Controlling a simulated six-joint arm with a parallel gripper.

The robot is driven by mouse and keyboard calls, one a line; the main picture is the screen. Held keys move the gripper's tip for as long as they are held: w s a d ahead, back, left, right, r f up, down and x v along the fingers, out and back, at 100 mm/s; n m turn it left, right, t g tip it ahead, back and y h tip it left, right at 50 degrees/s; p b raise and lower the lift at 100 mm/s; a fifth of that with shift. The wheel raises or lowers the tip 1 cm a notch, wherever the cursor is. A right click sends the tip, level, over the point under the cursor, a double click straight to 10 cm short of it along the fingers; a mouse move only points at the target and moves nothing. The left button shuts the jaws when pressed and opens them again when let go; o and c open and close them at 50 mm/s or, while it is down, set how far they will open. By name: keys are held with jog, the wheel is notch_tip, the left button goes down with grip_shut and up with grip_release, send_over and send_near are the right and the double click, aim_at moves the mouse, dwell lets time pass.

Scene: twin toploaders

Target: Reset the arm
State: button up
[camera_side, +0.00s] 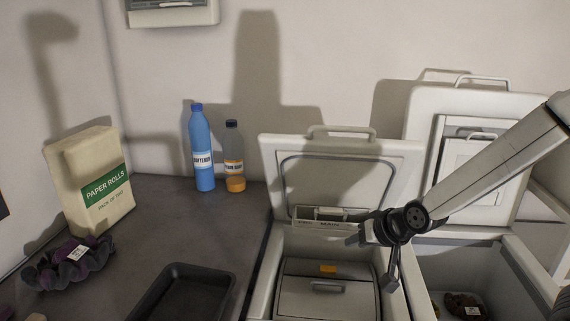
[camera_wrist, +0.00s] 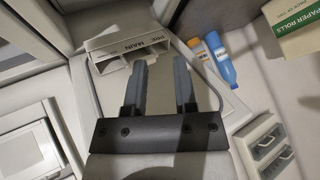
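My gripper (camera_side: 370,233) is above the open left toploader (camera_side: 262,277), near its raised lid (camera_side: 385,157). In the wrist view my gripper (camera_wrist: 160,68) has its two dark fingers apart, with nothing seen between them. The detergent drawer (camera_side: 325,220), marked PRE and MAIN, is at the lid. The drawer also shows in the wrist view (camera_wrist: 128,46), beyond the fingers; whether they touch it I cannot tell. Inside the left toploader is a grey drum with a closed-looking flap (camera_side: 328,297) and an orange latch (camera_side: 328,269).
The right toploader (camera_side: 525,262) is open too, with a dark brown cloth (camera_side: 465,304) inside. On the dark counter (camera_side: 165,215) are a blue bottle (camera_side: 203,150), an orange bottle (camera_side: 235,165), a paper rolls pack (camera_side: 92,185), a purple cloth (camera_side: 68,268) and a black tray (camera_side: 185,295).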

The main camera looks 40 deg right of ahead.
jog(key=s+f+n+g, duration=0.4)
jog(key=s+n+g, duration=0.1)
jog(key=s, duration=0.3)
jog(key=shift+s+d+f+n+g, duration=0.3)
jog(key=shift+f+n+g, duration=0.1)
jog(key=shift+n, duration=0.1)
jog(key=shift+w, duration=0.1)
